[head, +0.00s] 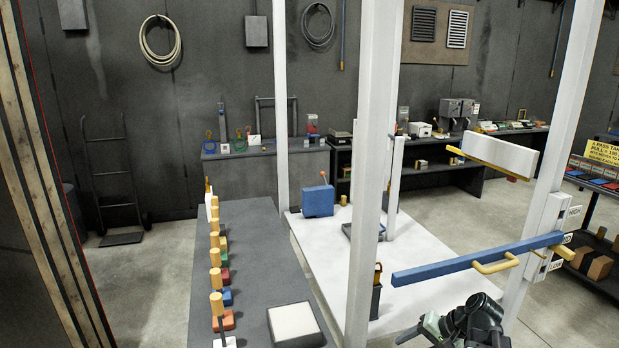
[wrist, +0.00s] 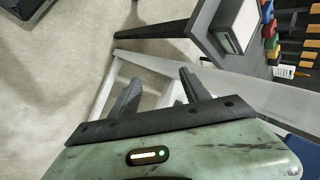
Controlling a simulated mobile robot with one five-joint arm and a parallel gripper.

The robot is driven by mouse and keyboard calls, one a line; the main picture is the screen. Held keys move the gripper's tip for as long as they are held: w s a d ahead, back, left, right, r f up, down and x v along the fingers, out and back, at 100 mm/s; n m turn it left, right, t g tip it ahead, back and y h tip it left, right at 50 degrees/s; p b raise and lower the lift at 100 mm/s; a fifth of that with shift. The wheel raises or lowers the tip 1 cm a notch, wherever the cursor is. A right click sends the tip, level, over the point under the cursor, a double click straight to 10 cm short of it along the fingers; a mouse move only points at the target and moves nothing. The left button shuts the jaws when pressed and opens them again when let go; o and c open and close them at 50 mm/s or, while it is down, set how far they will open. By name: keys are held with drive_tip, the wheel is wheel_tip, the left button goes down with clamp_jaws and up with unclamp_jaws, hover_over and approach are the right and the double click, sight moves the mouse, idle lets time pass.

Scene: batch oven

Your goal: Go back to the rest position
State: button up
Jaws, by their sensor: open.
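My gripper (wrist: 160,88) shows in the wrist view with its two dark fingers spread apart and nothing between them. Beyond the fingers are white frame bars and pale concrete floor. In the head view my arm's end shows at the bottom right, cut by the lower edge, below a blue bar (head: 478,258) with a yellow handle (head: 495,264). The fingertips are hard to make out there. I cannot tell whether the arm touches anything.
A white post (head: 374,170) stands left of my arm. A grey bench (head: 258,240) carries a row of coloured blocks with wooden pegs and a white-topped box (head: 294,323). A white table (head: 330,275) holds a blue block (head: 318,201). Open floor (head: 445,225) lies behind.

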drive_tip(key=s+a+f+n+g+h, duration=0.2)
drive_tip(key=a+n+h, duration=0.1)
drive_tip(key=a, duration=0.4)
drive_tip(key=s+a+f+n+g+h, duration=0.2)
drive_tip(key=a+n, duration=0.1)
drive_tip(key=a, duration=0.4)
drive_tip(key=shift+a+h, duration=0.2)
drive_tip(key=shift+h, duration=0.2)
drive_tip(key=shift+d+f, duration=0.1)
drive_tip(key=shift+d, duration=0.05)
